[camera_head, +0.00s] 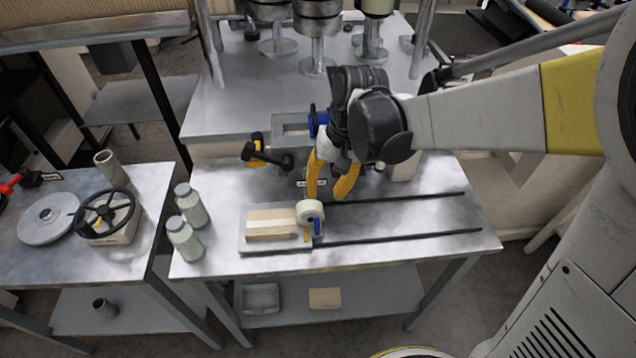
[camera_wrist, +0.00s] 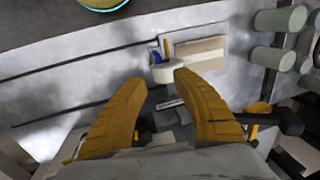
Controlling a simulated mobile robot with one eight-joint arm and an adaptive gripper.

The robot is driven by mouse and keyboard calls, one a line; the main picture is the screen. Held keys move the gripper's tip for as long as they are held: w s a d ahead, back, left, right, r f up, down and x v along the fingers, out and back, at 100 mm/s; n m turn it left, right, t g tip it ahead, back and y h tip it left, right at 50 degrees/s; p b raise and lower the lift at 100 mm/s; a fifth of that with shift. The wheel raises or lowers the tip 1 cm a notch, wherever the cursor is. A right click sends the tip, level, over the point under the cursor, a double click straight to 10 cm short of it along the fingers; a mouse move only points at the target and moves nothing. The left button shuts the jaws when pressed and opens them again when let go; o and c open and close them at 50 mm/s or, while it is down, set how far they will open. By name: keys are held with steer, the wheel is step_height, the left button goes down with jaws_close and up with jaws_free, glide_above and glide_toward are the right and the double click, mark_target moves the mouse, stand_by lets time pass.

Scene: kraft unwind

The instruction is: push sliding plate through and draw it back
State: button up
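The grey sliding plate (camera_head: 262,245) sits at the left end of two black rails on the metal table. It carries a tan layered block (camera_head: 270,226), also seen in the wrist view (camera_wrist: 203,48). At its right edge is a white roller (camera_head: 309,211) with blue and yellow parts beside it; the roller also shows in the wrist view (camera_wrist: 163,73). My gripper (camera_head: 326,195) has yellow fingers, spread apart and empty, pointing down just behind and right of the roller. In the wrist view its fingertips (camera_wrist: 160,78) are near the roller; contact cannot be told.
Two greenish bottles (camera_head: 185,220) stand left of the plate. A black-handled clamp (camera_head: 266,157) and a grey fixture (camera_head: 292,128) stand behind. The rails (camera_head: 410,237) run clear to the right. A handwheel (camera_head: 105,213) is on the left table.

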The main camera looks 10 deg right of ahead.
mark_target(317, 218)
steer(key=f+b, duration=0.1)
steer(key=f, duration=0.2)
steer(key=a+f+b, duration=0.1)
steer(key=f, duration=0.2)
steer(key=f+b, duration=0.1)
steer(key=f, duration=0.3)
steer(key=shift+a+b, duration=0.35)
steer(key=shift+r, duration=0.1)
jaws_close()
